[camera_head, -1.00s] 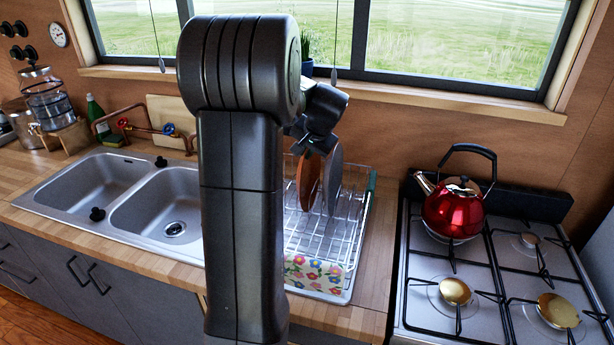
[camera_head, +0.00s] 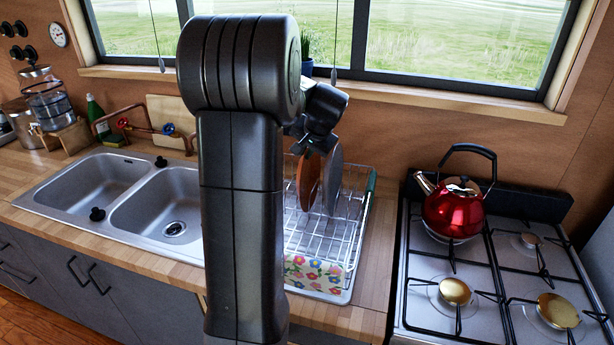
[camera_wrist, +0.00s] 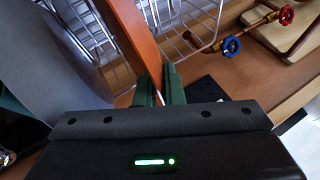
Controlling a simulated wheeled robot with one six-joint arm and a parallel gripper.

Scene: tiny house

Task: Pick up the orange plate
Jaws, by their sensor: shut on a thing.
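The orange plate (camera_head: 308,182) stands on edge in the dish rack, seen nearly edge-on in the head view. In the wrist view the orange plate (camera_wrist: 136,42) runs down between the two green fingertips. My gripper (camera_wrist: 158,88) is shut on its edge. In the head view my gripper (camera_head: 311,148) is at the plate's top, partly hidden by my own arm. The plate's lower part is among the rack wires, and I cannot tell whether it touches them.
A grey plate (camera_head: 333,180) stands close to the right of the orange one. The wire dish rack (camera_head: 350,228) sits between the double sink (camera_head: 150,205) and the stove (camera_head: 470,285) with a red kettle (camera_head: 452,212). Taps (camera_wrist: 232,46) are near the gripper.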

